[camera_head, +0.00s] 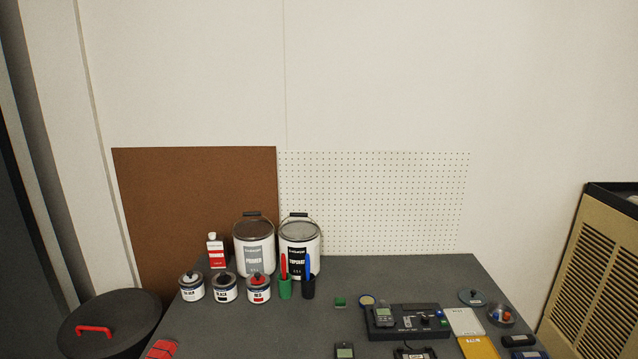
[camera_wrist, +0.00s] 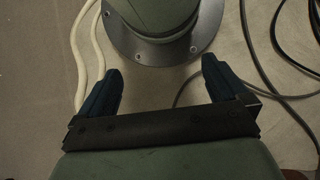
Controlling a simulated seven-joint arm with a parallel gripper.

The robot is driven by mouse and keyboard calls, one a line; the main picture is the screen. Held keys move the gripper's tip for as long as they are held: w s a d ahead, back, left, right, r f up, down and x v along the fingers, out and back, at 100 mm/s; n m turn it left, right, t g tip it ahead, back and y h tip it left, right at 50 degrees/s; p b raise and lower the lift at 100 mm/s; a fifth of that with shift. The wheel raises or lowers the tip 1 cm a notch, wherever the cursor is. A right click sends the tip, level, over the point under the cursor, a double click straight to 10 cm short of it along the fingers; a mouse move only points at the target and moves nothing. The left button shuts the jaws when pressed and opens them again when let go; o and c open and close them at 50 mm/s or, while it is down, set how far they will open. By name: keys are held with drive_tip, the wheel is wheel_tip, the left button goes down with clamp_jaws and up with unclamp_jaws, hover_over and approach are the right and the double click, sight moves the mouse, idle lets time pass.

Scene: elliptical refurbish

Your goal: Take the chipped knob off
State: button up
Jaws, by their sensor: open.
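A dark control box (camera_head: 415,335) lies on the grey table near the front right of the head view. Small coloured knobs or buttons (camera_head: 438,314) stand on its right part. They are too small to tell which one is chipped, or whether the chipped knob is among them. My gripper (camera_wrist: 162,70) shows only in the wrist view. Its two blue fingers are wide apart with nothing between them. It is over the floor by a round bolted base plate, away from the table's objects.
Two large paint cans (camera_head: 254,248), small tins (camera_head: 224,288) and pen cups (camera_head: 308,287) stand at the table's back left. A white and yellow item (camera_head: 478,346) and a clear bowl (camera_head: 501,315) are right of the box. Cables (camera_wrist: 265,60) lie on the floor.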

drive_tip(key=shift+s+d+r, duration=0.1)
drive_tip(key=shift+s+d, duration=0.1)
drive_tip(key=shift+s, duration=0.45)
drive_tip(key=shift+c, duration=0.4)
drive_tip(key=shift+s+r, duration=0.1)
drive_tip(key=shift+c, duration=0.6)
drive_tip(key=shift+w+r+m, duration=0.25)
drive_tip(key=shift+w+m, duration=0.05)
drive_tip(key=shift+c, duration=0.9)
drive_tip(key=w+r, duration=0.2)
drive_tip(key=w+a+r+m+y, duration=0.1)
drive_tip(key=w+r, duration=0.1)
drive_tip(key=w, duration=0.1)
drive_tip(key=w+r+m+y, duration=0.1)
drive_tip(key=w+r, duration=0.1)
drive_tip(key=shift+w+a+r, duration=0.25)
drive_tip(key=shift+a+r, duration=0.1)
drive_tip(key=c, duration=0.5)
wheel_tip(320, 180, up, 45)
drive_tip(key=n+t+h, duration=0.2)
drive_tip(key=t, duration=0.4)
hover_over(382, 300)
wheel_tip(382, 300, down, 14)
drive_tip(key=shift+f, duration=0.1)
drive_tip(key=shift+c, duration=0.3)
